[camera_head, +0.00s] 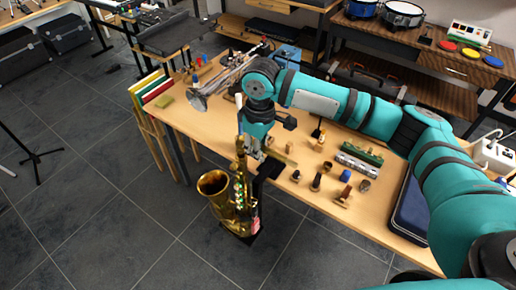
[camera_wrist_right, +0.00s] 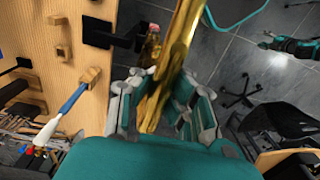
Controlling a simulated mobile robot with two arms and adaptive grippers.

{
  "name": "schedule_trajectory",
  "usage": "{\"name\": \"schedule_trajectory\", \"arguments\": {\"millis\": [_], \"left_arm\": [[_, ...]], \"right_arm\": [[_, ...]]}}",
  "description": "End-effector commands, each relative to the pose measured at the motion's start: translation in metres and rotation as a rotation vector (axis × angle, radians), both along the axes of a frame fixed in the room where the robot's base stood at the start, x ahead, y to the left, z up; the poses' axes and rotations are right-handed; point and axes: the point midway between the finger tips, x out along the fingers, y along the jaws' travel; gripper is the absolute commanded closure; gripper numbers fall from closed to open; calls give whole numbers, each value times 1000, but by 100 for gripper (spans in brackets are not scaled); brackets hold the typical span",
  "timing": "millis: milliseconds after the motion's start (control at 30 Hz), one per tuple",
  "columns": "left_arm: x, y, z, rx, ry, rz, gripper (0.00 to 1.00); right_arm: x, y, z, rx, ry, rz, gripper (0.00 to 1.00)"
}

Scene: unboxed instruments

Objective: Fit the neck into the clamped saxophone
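The gold saxophone (camera_head: 236,205) stands upright at the table's front edge in the head view, its flared bell facing left. A black clamp arm (camera_wrist_right: 103,36) reaches it from the table in the right wrist view. My right gripper (camera_head: 254,150) is at the top of the saxophone. In the right wrist view its fingers (camera_wrist_right: 163,100) are on both sides of a gold tube, seemingly the neck (camera_wrist_right: 153,104), with the saxophone beyond it. The joint between the two cannot be made out. My left gripper (camera_wrist_right: 265,42) seems to show, small, at the right of the wrist view.
The wooden table (camera_head: 225,124) carries a silver trumpet (camera_head: 215,83), small loose parts, a green-and-gold piece (camera_head: 362,153) and a dark blue case (camera_head: 411,208).

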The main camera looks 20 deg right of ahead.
Motion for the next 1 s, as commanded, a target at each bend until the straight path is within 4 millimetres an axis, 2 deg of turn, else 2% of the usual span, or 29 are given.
{"name": "schedule_trajectory", "arguments": {"millis": [1000], "left_arm": [[-1,0,8,-1,2,0,53]], "right_arm": [[0,0,-7,1,-1,1,100]]}}
